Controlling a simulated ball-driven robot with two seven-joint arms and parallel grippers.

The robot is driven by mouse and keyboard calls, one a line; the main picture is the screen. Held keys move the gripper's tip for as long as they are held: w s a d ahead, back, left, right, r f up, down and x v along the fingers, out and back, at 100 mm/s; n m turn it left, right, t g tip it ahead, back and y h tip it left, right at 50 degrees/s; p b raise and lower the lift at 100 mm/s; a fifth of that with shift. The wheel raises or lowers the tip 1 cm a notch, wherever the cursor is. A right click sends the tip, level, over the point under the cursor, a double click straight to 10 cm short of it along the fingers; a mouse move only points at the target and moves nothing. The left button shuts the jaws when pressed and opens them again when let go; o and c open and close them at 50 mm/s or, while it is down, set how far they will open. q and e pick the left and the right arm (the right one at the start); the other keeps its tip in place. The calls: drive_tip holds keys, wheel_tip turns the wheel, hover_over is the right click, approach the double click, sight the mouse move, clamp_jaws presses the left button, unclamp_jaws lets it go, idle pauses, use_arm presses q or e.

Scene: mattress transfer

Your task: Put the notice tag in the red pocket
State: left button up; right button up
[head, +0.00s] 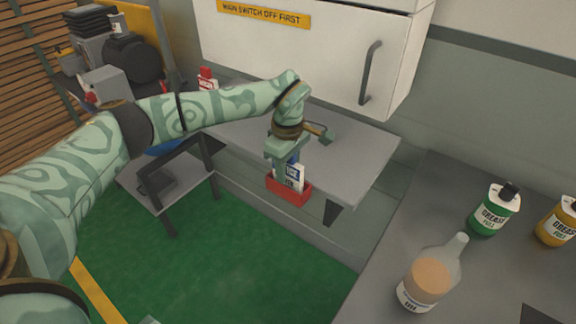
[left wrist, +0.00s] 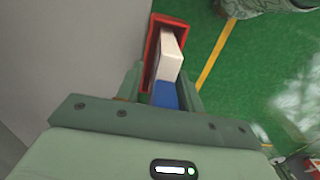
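The notice tag (head: 294,175), white with dark print and a blue end, stands in the red pocket (head: 289,190) on the shelf's front edge. Its lower part is hidden by the pocket wall. In the left wrist view the tag's white part (left wrist: 170,54) lies within the rim of the pocket (left wrist: 151,44), and its blue end (left wrist: 165,94) is between my fingers. My left gripper (head: 286,158) is just above the pocket, pointing down. Its fingers (left wrist: 161,85) straddle the blue end, with a small gap on the left side, so it looks open. My right gripper is out of view.
A grey shelf (head: 350,165) holds a yellow-handled tool (head: 317,130) behind my gripper and a red item (head: 207,80) farther back. A white cabinet (head: 300,45) hangs above. Bottles (head: 428,278) stand on the right counter (head: 385,245). The green floor (head: 250,270) is clear.

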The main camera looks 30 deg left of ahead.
use_arm(q)
wheel_tip(320, 180, up, 12)
drive_tip(key=p, duration=0.3)
drive_tip(key=shift+r, duration=0.2)
idle(0.3)
